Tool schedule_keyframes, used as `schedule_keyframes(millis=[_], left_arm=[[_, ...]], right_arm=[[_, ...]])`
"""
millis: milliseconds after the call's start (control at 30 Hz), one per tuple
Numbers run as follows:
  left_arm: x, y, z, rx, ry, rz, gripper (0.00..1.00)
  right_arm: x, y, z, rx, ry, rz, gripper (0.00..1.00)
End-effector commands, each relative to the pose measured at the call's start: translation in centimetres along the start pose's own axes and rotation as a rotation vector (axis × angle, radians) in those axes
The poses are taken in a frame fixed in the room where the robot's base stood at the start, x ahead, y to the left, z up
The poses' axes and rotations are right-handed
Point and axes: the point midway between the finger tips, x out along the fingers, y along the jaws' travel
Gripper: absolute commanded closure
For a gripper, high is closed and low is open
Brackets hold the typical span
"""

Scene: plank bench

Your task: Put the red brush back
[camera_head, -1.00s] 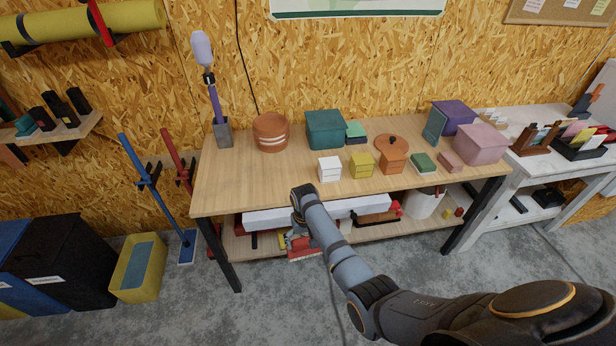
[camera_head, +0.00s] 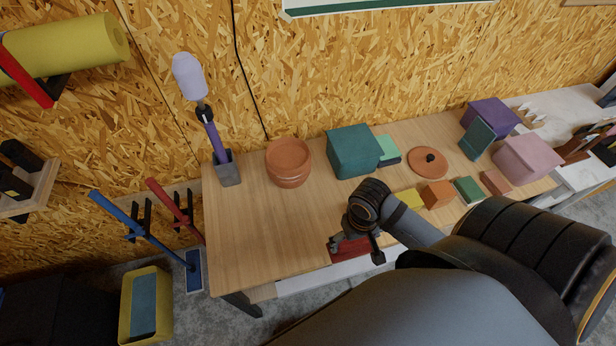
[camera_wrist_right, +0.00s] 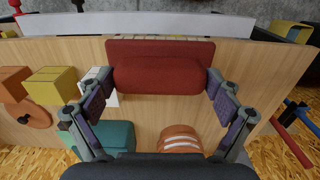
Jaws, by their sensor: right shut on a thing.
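The red brush (camera_head: 352,249) is a dark red block with a wider flat part, partly hidden by my gripper in the head view. It fills the middle of the right wrist view (camera_wrist_right: 160,75). My right gripper (camera_head: 356,251) is shut on it, a fingertip at each end, over the front edge of the wooden bench (camera_head: 250,240). Pale bristles show beneath the brush in the wrist view. My left gripper is in neither view.
On the bench stand a terracotta pot (camera_head: 289,165), a teal box (camera_head: 354,152), a yellow box (camera_head: 408,199) and an orange box (camera_head: 437,194). A grey holder (camera_head: 227,170) holds a purple-handled duster (camera_head: 208,120). A red-handled tool (camera_head: 172,207) hangs left. The bench's left front is bare.

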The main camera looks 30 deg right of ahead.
Motion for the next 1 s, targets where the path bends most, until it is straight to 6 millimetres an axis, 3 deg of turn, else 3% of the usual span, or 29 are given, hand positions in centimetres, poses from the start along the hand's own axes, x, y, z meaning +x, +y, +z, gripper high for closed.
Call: schedule_keyframes(millis=[167,333,500,700,1000], left_arm=[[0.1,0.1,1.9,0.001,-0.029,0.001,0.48],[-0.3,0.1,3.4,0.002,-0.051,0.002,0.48],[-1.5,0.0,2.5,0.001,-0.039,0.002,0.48],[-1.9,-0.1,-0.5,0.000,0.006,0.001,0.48],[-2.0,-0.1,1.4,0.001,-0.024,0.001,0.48]], right_arm=[[0.3,-0.3,-0.7,0.004,0.004,-0.003,0.38],[1.9,-1.9,-4.6,0.006,0.003,-0.011,0.38],[4.0,-3.4,-9.2,0.000,0.000,-0.005,0.38],[8.2,-4.3,-12.1,-0.001,0.001,-0.002,0.38],[9.8,-4.6,-13.3,-0.002,0.003,0.000,0.38]])
